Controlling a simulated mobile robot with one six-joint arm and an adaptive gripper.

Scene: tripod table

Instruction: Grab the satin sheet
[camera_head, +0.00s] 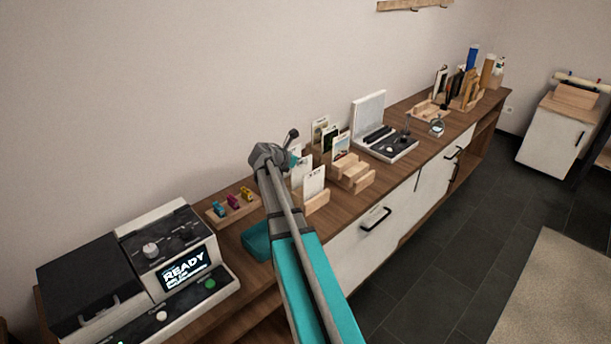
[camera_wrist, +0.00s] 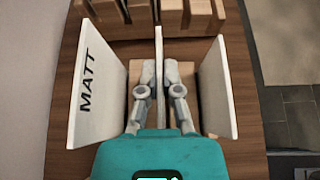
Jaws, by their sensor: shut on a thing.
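My gripper (camera_wrist: 160,76) is shut on a thin white sheet (camera_wrist: 158,48), one finger on each side, in the wrist view. The sheet is upright and edge-on, so its label cannot be read. A white sheet marked MATT (camera_wrist: 90,92) stands to its left, apart from the fingers. Another white sheet (camera_wrist: 218,86) stands to the right, its face turned away. In the head view, white sheets (camera_head: 314,182) stand by a wooden holder (camera_head: 317,204), and my arm hides most of my gripper.
A slotted wooden block (camera_wrist: 140,24) lies just beyond the sheets. In the head view, a READY machine (camera_head: 185,268) is at front left, a rack of small coloured pieces (camera_head: 232,206) behind my arm, and an open case (camera_head: 385,143) farther right on the wooden counter (camera_head: 392,180).

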